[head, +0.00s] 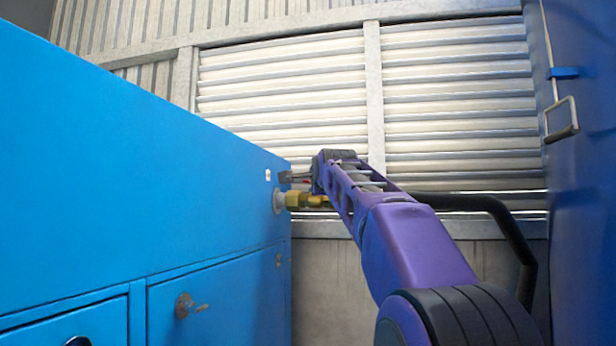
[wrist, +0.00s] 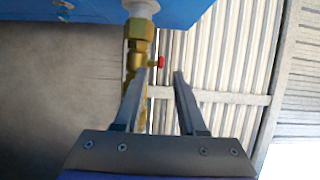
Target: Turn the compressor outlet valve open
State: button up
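The compressor outlet valve is a brass fitting (head: 302,200) at the right end of the blue compressor cabinet, on a white collar. In the wrist view the brass valve (wrist: 139,50) runs down from the blue cabinet edge, partly hidden by the left finger. Its small red handle (wrist: 160,62) sticks out to the right. My gripper (wrist: 162,72) is open, and the red handle appears in the gap between the fingertips, closer to the left one. Contact cannot be told. In the head view my gripper (head: 297,178) is just above the brass fitting, its fingers small and partly hidden.
The blue cabinet (head: 120,170) fills the left, with a door latch (head: 187,306) low on its front. A black hose (head: 500,215) curves behind my arm. A blue panel (head: 585,180) with a metal handle (head: 562,122) stands close on the right. A louvred wall (head: 290,85) is behind.

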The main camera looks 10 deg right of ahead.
jog(key=shift+w+p, duration=1.25)
jog(key=shift+w, duration=1.4)
grip_shut()
